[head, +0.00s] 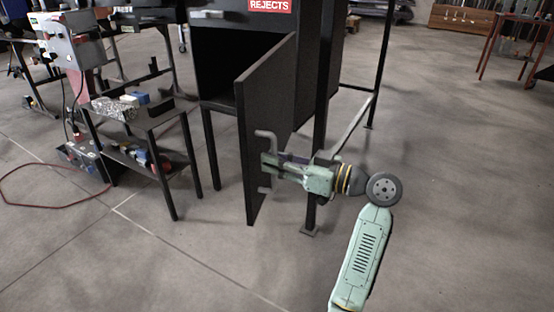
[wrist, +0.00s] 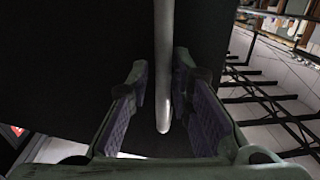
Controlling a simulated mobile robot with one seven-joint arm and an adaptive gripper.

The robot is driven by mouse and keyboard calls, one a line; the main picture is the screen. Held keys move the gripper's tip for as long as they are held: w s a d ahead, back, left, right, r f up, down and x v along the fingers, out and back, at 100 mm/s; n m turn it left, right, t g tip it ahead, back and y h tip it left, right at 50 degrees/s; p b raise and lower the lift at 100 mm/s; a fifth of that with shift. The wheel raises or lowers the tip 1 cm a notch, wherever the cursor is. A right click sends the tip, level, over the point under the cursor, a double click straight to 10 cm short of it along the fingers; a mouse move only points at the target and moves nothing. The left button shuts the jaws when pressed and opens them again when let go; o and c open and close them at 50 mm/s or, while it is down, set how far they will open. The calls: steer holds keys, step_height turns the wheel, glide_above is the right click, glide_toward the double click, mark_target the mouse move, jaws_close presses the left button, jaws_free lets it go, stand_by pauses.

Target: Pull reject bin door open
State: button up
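The reject bin door (head: 268,110) is a dark flat panel standing open, swung out from the black bin (head: 213,70) under the red REJECTS sign (head: 270,6). Its grey bar handle (head: 265,134) is on the door's outer face. My gripper (head: 270,167) is at the handle, coming from the right. In the wrist view the handle bar (wrist: 163,70) runs between the two fingers of my gripper (wrist: 163,85). The fingers are apart, with a dark gap showing on each side of the bar. The dark door face (wrist: 80,60) fills much of that view.
A small black shelf stand (head: 150,118) with boxes and coloured parts stands left of the bin. A black post (head: 322,120) stands close behind my gripper. A red hose (head: 40,195) lies on the floor at left. The floor in front of the door is clear.

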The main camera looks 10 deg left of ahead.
steer(key=v, duration=1.2)
